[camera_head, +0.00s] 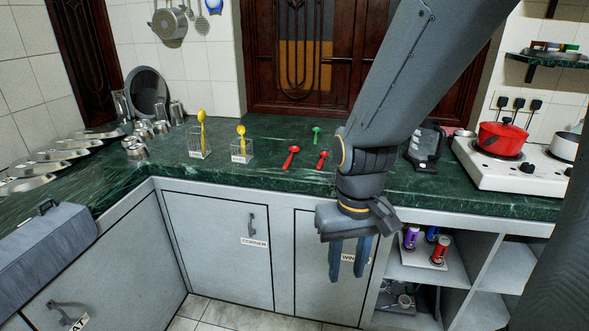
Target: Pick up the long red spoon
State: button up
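Two red spoons lie on the green marble counter. The longer-looking red spoon (290,157) is on the left, and a shorter-looking red spoon (321,160) is just to its right. My gripper (347,277) hangs with its fingers pointing down, in front of the lower cabinets in the picture, below and right of both spoons. Its two fingers are apart with nothing between them. Neither red spoon is touched by the gripper.
A green spoon (316,133) lies behind the red ones. A dark appliance (425,146) and a stove with a red pot (502,138) are on the right. The counter (268,178) is clear before the spoons.

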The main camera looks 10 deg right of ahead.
aim_at(293, 150)
jog(key=k, duration=0.8)
jog(key=u, duration=0.75)
jog(key=i, duration=0.95)
jog(key=u, duration=0.5)
jog(key=i, duration=0.85)
jog(key=z, duration=0.65)
jog(key=i, duration=0.7)
jog(key=z, duration=1.05)
jog(key=i, duration=0.35)
jog(key=z, duration=0.35)
